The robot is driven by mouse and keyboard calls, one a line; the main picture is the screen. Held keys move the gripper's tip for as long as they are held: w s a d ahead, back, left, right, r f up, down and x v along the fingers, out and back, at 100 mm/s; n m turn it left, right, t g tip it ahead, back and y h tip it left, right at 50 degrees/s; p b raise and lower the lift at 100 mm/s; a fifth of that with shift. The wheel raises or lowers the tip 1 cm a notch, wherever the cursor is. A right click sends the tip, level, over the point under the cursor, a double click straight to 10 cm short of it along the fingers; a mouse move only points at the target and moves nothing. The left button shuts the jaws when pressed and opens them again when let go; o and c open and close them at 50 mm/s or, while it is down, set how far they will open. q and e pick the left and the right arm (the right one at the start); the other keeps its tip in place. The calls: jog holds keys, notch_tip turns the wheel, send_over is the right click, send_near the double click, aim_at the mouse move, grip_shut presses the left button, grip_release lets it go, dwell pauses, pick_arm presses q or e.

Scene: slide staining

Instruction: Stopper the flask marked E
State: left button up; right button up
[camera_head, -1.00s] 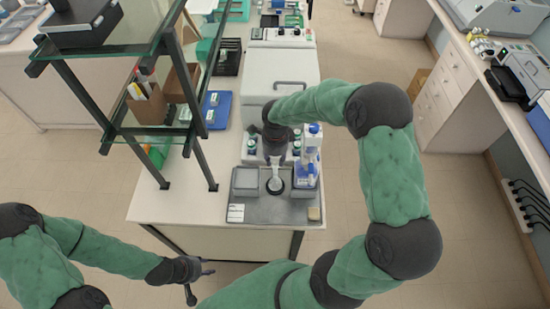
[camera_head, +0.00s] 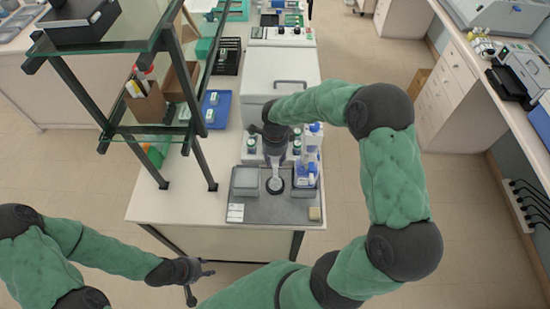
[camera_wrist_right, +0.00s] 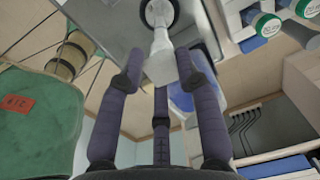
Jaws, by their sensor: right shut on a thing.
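My right gripper (camera_head: 276,165) points down over the front of the bench. In the right wrist view its two fingers (camera_wrist_right: 158,76) are closed on a pale piece (camera_wrist_right: 160,66), which looks like a stopper. A narrower pale neck runs from this piece to a round base in a dark ring (camera_head: 275,185), so it seems to sit at the top of a clear flask standing there. I cannot tell how deep it sits. No letter E is readable. My left gripper (camera_head: 202,283) is open and empty, low in front of the bench.
A grey mat (camera_head: 270,212) lies under the work spot. A grey dish (camera_head: 245,182) stands to the left. Blue-topped bottles (camera_head: 309,172) stand close on the right, and green-capped vials (camera_wrist_right: 262,23) stand near. A glass shelf frame (camera_head: 196,158) rises at the left.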

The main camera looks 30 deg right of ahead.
jog(key=shift+f+b, duration=0.3)
jog(key=shift+b, duration=0.25)
dwell(0.8)
jog(key=o, duration=1.2)
jog(key=shift+o, duration=0.2)
jog(key=shift+r, duration=0.1)
jog(key=shift+r+p, duration=1.2)
jog(key=shift+r, duration=1.7)
grip_shut()
